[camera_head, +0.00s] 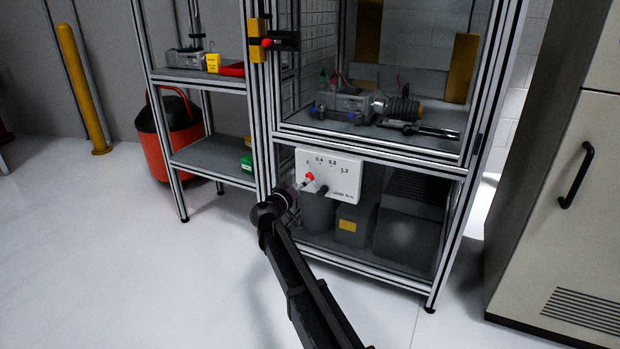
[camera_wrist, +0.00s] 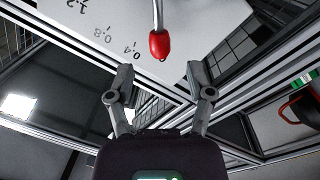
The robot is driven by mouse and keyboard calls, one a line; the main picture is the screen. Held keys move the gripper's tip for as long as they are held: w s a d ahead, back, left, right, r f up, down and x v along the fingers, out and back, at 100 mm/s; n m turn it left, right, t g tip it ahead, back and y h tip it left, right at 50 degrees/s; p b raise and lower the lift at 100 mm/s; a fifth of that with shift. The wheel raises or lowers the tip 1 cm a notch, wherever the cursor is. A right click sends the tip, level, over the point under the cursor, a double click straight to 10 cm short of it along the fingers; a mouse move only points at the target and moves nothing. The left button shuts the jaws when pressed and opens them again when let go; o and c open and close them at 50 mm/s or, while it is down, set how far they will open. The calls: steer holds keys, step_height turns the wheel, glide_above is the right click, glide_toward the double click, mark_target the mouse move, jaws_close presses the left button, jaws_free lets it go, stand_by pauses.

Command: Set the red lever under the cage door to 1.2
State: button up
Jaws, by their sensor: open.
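The red lever's knob (camera_head: 310,176) stands out in front of a white panel (camera_head: 343,182) under the cage door. The panel carries marks 0, 0.4, 0.8 and 1.2. The knob appears toward the low end, below the 0 and 0.4 marks; its exact setting is hard to read. In the wrist view the red knob (camera_wrist: 159,44) hangs on a thin metal rod, near the 0.4 print. My gripper (camera_wrist: 160,72) is open, its fingers either side of the knob's line, with the knob just ahead of the tips. In the head view my gripper (camera_head: 299,187) is at the panel's left.
The cage door frame (camera_head: 370,140) runs just above the panel. Dark bins (camera_head: 355,222) stand on the shelf behind and below it. A side shelf (camera_head: 213,158) and a red-and-black bucket (camera_head: 180,135) stand to the left. The floor in front is clear.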

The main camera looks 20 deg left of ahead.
steer(key=shift+w+d, duration=0.25)
steer(key=shift+w, duration=1.15)
steer(key=shift+w+d, duration=0.2)
steer(key=shift+w, duration=1.15)
jaws_close()
